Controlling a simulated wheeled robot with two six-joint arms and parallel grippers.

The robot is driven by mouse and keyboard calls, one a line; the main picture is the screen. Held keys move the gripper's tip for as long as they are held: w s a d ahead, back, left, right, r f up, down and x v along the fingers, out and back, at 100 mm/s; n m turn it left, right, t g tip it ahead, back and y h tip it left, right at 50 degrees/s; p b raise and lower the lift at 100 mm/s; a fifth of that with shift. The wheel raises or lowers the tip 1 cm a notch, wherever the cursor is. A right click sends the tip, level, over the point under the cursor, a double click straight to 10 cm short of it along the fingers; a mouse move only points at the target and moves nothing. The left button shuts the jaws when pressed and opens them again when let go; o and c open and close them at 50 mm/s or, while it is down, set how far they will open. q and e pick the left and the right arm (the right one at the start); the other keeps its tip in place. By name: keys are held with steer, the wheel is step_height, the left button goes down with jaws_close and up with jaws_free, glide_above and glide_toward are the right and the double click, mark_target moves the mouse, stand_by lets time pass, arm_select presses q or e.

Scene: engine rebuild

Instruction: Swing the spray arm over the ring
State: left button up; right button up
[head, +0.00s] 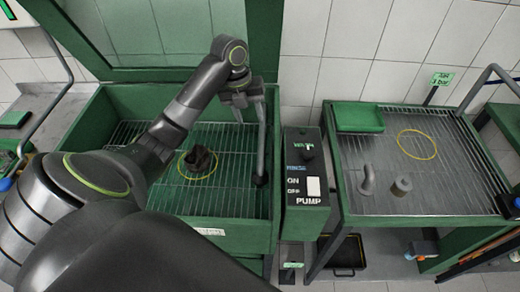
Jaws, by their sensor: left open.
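The yellow ring (183,175) lies on the wire grate of the green wash basin (100,125), around a dark, lumpy part (199,160). The spray arm (262,150) appears as a grey tube with a dark tip at the basin's right side, to the right of the ring and not over it. My left gripper (247,104) is open at the tube's upper end, above the right part of the basin. I cannot tell whether its fingers touch the tube. My right gripper is out of view.
A control box (305,190) with RINSE and PUMP markings stands right of the basin. Farther right, a rack table (455,190) holds a green tray (359,118), a hooked pipe (368,181), a small cylinder (401,186) and another yellow ring (417,157). The raised green lid (262,45) stands behind the basin.

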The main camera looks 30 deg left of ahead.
arm_select(q)
step_height(320, 180, down, 3)
steer(key=b, duration=0.2)
glide_above(261, 149)
steer(key=a, duration=0.1)
step_height(261, 149, down, 5)
steer(key=f, duration=0.2)
steer(key=f+p, duration=0.1)
steer(key=f, duration=0.3)
steer(key=shift+s+d+f, duration=0.1)
steer(key=shift+d, duration=0.25)
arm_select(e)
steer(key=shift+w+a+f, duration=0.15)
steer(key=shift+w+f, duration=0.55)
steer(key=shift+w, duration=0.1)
arm_select(q)
jaws_close()
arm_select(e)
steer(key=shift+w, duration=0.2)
